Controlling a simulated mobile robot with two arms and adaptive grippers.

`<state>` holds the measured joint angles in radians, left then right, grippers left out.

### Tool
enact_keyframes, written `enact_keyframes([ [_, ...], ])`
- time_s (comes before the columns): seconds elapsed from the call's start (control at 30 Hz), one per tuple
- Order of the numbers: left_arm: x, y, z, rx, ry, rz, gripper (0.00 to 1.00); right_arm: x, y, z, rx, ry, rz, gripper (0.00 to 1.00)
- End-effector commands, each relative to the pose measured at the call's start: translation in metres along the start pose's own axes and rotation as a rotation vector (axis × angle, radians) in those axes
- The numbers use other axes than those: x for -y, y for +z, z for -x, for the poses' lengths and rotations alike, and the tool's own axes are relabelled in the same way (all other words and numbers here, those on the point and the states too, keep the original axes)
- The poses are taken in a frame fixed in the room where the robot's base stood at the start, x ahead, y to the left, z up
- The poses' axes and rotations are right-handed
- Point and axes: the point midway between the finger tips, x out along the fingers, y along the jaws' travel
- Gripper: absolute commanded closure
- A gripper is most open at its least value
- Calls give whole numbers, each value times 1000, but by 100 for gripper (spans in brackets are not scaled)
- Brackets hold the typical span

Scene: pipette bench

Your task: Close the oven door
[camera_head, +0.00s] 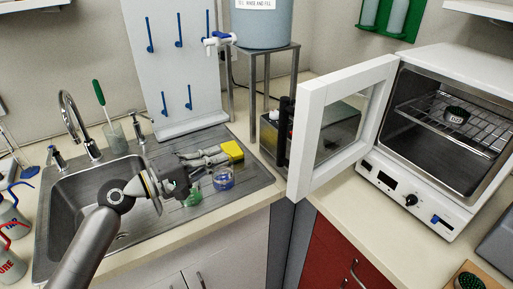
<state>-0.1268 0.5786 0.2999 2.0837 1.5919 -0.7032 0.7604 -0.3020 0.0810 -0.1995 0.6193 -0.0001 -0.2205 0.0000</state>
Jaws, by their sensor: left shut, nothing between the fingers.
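The white oven (430,200) stands on the counter at the right. Its white-framed glass door (309,135) is wide open, swung out to the left from the oven's left side. The chamber is exposed, with a wire rack (478,128) and a small dark round item (457,115) on it. My left gripper (221,157) is shut and empty over the drainboard, left of the door and apart from it. My right gripper is not in view.
A yellow sponge (233,150) and a beaker with blue liquid (223,178) are close to my left gripper. The sink (80,200) and faucet (75,115) are at the left. A metal stand (265,70) holds a blue tank (262,25) behind. Counter in front of the oven is mostly clear.

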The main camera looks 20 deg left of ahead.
Motion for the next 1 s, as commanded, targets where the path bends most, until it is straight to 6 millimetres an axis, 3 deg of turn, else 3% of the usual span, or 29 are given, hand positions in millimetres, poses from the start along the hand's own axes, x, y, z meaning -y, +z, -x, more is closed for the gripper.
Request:
enact_keyframes([
  [0.13, -8, -3, -7, -3, 17, 17, 100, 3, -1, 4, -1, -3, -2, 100],
  [0.27, -10, -3, -26, -2, 18, 16, 100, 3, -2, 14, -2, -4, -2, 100],
  [0.63, -11, -2, -105, -1, 16, 14, 100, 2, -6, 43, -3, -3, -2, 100],
  [0.8, -10, 24, -106, -1, 12, 15, 100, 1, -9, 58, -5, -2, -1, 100],
  [1.0, -7, 35, -109, -3, 12, 13, 100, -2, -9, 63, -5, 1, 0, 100],
])
